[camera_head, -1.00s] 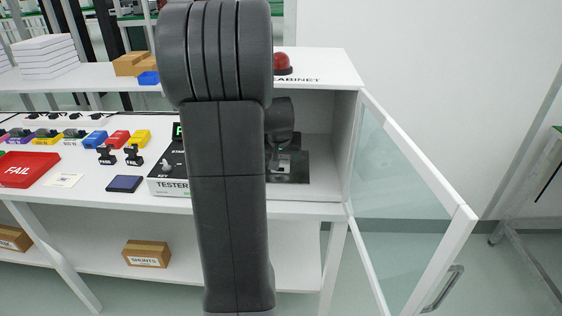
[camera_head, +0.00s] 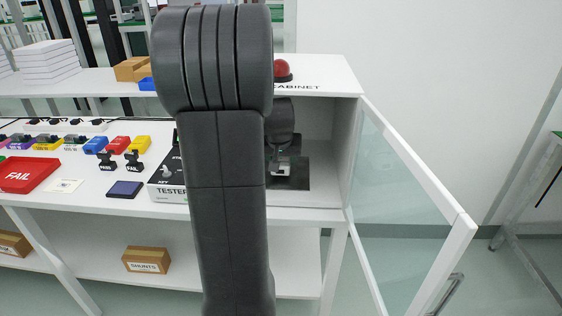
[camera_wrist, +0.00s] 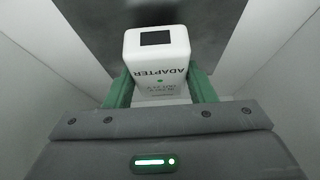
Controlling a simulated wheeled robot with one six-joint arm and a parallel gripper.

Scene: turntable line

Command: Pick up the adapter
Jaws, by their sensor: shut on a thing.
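The adapter (camera_wrist: 157,60) is a white block with a dark square on its end and the word ADAPTER printed on it, seen upside down in the wrist view. My gripper (camera_wrist: 160,88) has its two green fingers on either side of the adapter and is shut on it. In the head view my arm hides most of the gripper, which is inside the open cabinet (camera_head: 325,160). A dark plate (camera_head: 298,174) shows there below the wrist. I cannot tell whether the adapter touches the surface beneath it.
The cabinet's glass door (camera_head: 405,205) stands open to the right. A red dome (camera_head: 282,70) sits on the cabinet top. The tester (camera_head: 168,182) is just left of my arm. A red FAIL tray (camera_head: 28,175) and several coloured blocks lie on the bench at left.

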